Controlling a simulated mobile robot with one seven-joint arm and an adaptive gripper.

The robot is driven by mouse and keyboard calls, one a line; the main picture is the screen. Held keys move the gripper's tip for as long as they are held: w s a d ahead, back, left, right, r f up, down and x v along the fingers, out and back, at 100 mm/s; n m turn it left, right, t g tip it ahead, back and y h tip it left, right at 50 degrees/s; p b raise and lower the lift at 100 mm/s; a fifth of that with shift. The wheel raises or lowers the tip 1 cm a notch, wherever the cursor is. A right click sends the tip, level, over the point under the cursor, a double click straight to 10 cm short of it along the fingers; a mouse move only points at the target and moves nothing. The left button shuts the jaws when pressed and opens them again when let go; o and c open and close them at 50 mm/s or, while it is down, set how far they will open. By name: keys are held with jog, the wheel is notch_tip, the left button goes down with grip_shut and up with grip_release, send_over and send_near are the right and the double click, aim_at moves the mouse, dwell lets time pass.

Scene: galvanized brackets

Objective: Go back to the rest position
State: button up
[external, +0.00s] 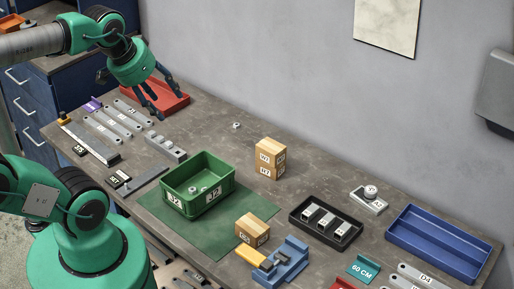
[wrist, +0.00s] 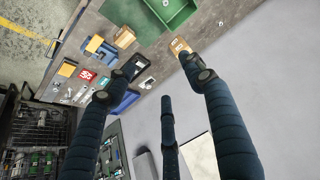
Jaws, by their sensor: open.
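My gripper (external: 160,100) is open and empty. In the external view it hangs at the far left end of the workbench, with its fingers in front of a red tray (external: 173,98). In the wrist view the dark fingers of my gripper (wrist: 168,85) are spread wide, with nothing between them but the wall and bench further off. The green bin (external: 215,181) marked J2 stands on a green mat (external: 165,230) mid-bench, well apart from my gripper, and holds a few small metal pieces. The bin also shows at the top of the wrist view (wrist: 165,12).
A black tray (external: 325,223) with light parts and a blue tray (external: 440,243) lie at right. Grey metal bars (external: 110,125) lie at left. The wall (external: 290,70) rises behind the bench.

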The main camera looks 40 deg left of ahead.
notch_tip(320, 180, down, 8)
jog(key=b, duration=0.6)
jog(key=shift+r, duration=0.25)
dwell(0.7)
